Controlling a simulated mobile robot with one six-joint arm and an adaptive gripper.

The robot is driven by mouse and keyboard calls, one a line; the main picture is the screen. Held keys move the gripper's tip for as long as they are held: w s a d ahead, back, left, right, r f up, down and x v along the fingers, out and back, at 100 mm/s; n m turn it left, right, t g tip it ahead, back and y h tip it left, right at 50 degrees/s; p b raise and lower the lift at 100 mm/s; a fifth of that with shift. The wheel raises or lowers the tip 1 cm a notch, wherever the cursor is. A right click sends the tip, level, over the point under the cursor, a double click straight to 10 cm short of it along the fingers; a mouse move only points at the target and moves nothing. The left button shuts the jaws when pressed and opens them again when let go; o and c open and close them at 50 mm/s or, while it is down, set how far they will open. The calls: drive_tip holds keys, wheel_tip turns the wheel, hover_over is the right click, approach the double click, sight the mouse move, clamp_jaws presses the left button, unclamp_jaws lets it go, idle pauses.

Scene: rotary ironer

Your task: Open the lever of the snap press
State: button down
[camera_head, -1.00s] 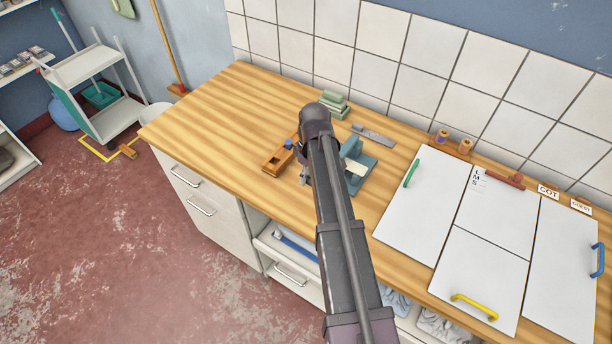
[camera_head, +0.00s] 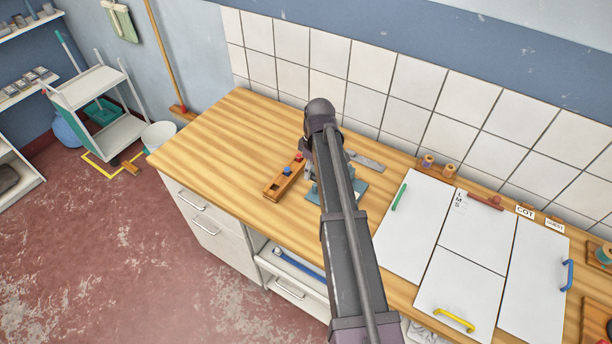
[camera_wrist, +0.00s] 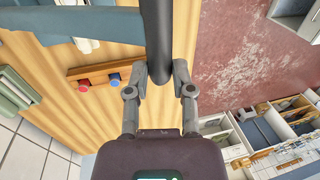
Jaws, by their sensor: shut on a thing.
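The snap press is a blue-green tool on the wooden worktop. In the head view only parts of its base (camera_head: 360,188) show beside my arm. In the wrist view its blue-green body (camera_wrist: 60,22) is at the top left. Its dark, round lever (camera_wrist: 157,40) comes down from the top edge of the wrist view. My gripper (camera_wrist: 160,72) is shut on the lever, with one finger on each side near its lower end. In the head view my arm hides the gripper and the lever.
A wooden block with red and blue knobs (camera_head: 284,181) lies left of the press; a grey metal strip (camera_head: 366,161) lies behind it. White boards (camera_head: 408,232) with coloured handles cover the right side. The worktop's left part (camera_head: 225,135) is clear. A tiled wall (camera_head: 365,80) stands behind.

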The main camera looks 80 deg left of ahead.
drive_tip(key=w+a+r+p, duration=0.3)
drive_tip(key=w+a+r, duration=0.1)
drive_tip(key=w+a, duration=0.3)
drive_tip(key=w+a+r+p, duration=0.4)
drive_tip(key=w+a, duration=0.3)
drive_tip(key=a, duration=0.4)
drive_tip(key=shift+w+p, duration=0.15)
drive_tip(key=shift+p, duration=0.15)
drive_tip(key=shift+a+r, duration=0.1)
drive_tip(key=shift+c, duration=2.4)
unclamp_jaws()
drive_tip(key=shift+w+d, duration=0.1)
drive_tip(key=shift+d, duration=0.15)
